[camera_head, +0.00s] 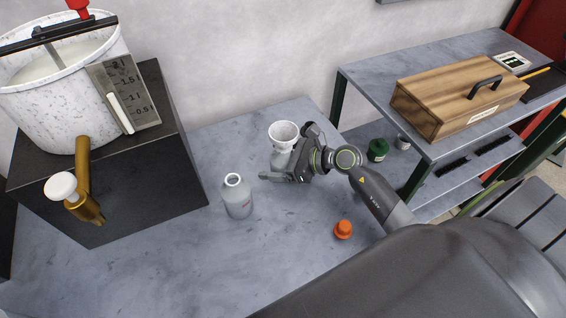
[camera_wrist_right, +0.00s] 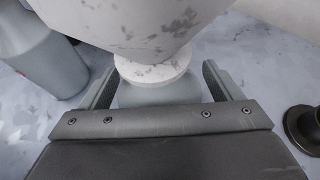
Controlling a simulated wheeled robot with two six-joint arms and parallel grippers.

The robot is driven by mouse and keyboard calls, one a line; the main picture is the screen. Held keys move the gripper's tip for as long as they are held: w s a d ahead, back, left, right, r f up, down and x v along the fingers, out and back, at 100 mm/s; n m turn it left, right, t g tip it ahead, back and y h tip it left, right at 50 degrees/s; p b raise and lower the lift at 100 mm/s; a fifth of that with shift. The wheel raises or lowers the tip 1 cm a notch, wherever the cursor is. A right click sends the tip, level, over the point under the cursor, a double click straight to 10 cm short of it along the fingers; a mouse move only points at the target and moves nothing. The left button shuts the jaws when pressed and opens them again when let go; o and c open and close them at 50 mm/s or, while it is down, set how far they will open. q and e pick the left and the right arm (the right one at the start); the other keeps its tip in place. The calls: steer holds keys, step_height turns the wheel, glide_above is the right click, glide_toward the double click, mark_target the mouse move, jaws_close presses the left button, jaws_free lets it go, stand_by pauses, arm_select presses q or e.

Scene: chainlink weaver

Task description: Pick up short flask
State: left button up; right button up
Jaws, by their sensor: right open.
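The short flask (camera_head: 280,160) is a small grey vessel with a white speckled funnel (camera_head: 284,134) on top. It stands on the grey bench. My right gripper (camera_head: 287,163) is open and low beside it. In the right wrist view, the flask (camera_wrist_right: 158,94) shows between the two fingers of my right gripper (camera_wrist_right: 158,88), with the funnel (camera_wrist_right: 125,22) above it. The fingers are apart on either side, and I cannot tell whether they touch it. The flask's lower part is hidden by the gripper. My left gripper is not in view.
A taller grey bottle (camera_head: 238,197) stands left of the gripper; it also shows in the wrist view (camera_wrist_right: 42,60). An orange cap (camera_head: 343,230) lies in front. A black block (camera_head: 150,190) carries a white bucket (camera_head: 40,110). A shelf (camera_head: 365,95) with a wooden box (camera_head: 450,100) is right.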

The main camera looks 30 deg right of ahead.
steer(key=shift+c, duration=0.2)
steer(key=c, duration=1.1)
